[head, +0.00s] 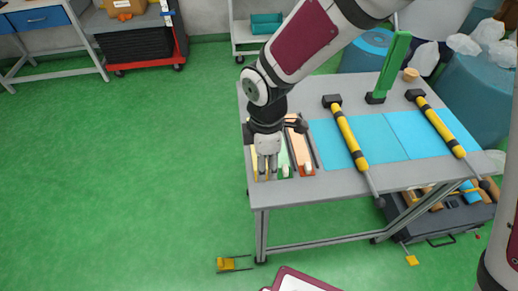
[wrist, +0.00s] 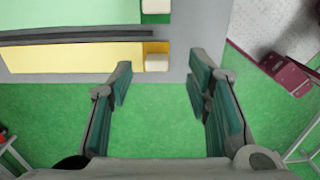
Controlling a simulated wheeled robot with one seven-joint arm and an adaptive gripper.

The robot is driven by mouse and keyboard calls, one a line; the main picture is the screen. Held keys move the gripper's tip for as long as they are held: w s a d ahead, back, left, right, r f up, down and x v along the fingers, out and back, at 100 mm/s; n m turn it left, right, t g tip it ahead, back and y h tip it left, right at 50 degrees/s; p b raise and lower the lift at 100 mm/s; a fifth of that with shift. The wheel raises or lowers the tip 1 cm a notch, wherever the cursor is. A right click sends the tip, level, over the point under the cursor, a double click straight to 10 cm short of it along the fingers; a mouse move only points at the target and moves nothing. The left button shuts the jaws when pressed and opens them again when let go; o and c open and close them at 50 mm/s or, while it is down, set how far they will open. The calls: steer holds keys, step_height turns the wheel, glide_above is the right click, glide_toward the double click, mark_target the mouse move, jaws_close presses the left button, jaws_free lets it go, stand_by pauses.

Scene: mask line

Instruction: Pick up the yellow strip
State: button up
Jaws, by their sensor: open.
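The yellow strip (wrist: 75,60) lies flat on the grey table, with a cream block (wrist: 157,62) at its right end in the wrist view. In the head view the yellow strip (head: 256,163) is at the table's left edge, partly hidden by my gripper (head: 267,172). My gripper is open and empty, fingers pointing down near the strip's near end. In the wrist view the fingertips of my gripper (wrist: 161,72) are spread on either side of the cream block's place in the picture. I cannot tell the height above the strip.
A pale green strip (wrist: 70,17) lies beside the yellow one, with dark bars (wrist: 85,38) between them. An orange strip (head: 299,150) is further right. Two yellow-handled tools (head: 348,136) lie on blue mats (head: 385,141). Green floor (head: 130,180) is open at left.

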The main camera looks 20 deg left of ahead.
step_height(320, 180, down, 4)
steer(key=shift+w+a+f, duration=0.1)
steer(key=shift+a, duration=0.05)
steer(key=shift+c, duration=0.2)
steer(key=c, duration=0.9)
